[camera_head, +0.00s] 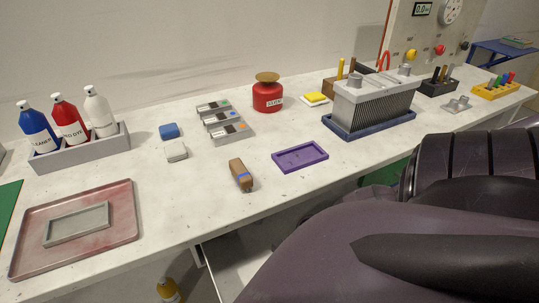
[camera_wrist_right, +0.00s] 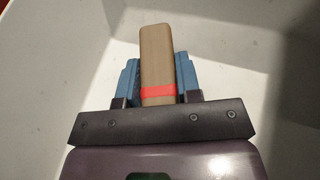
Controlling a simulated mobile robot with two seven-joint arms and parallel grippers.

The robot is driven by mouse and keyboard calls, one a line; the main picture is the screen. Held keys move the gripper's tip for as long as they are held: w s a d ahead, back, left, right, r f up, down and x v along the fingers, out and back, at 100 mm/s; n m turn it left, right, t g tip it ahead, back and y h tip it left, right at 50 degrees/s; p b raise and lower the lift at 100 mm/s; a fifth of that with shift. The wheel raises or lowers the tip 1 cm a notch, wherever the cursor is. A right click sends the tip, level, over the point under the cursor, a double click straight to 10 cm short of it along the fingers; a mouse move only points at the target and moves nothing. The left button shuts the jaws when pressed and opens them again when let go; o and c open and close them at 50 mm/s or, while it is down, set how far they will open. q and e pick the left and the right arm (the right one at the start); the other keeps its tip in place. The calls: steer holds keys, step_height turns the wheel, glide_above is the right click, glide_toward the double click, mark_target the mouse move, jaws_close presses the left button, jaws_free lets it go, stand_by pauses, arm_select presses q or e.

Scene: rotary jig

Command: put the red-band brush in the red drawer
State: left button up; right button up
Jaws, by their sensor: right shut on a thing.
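The red-band brush (camera_wrist_right: 158,60) is a tan block with a red band near its lower end in the right wrist view. My right gripper (camera_wrist_right: 158,85) is shut on it, with a blue finger on each side. Behind it is the pale interior of a box-like space, with a bare floor (camera_wrist_right: 235,85) and walls at left and right. A reddish patch shows at its top left corner. I cannot tell how far the brush is above the floor. In the head view my arm fills the lower right, and the right gripper is hidden. My left gripper is not in view.
A blue-band brush (camera_head: 240,174) lies on the white bench, beside a purple tray (camera_head: 300,155). A red tray (camera_head: 125,230) is at the front left. A red can (camera_head: 267,97) and a finned block (camera_head: 372,105) stand farther back. A yellow bottle (camera_head: 168,290) shows below the bench.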

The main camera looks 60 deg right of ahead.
steer(key=shift+f, duration=0.45)
steer(key=shift+r, duration=0.1)
steer(key=shift+f, duration=0.25)
steer(key=o, duration=0.9)
steer(key=shift+o, duration=0.2)
steer(key=shift+r, duration=0.1)
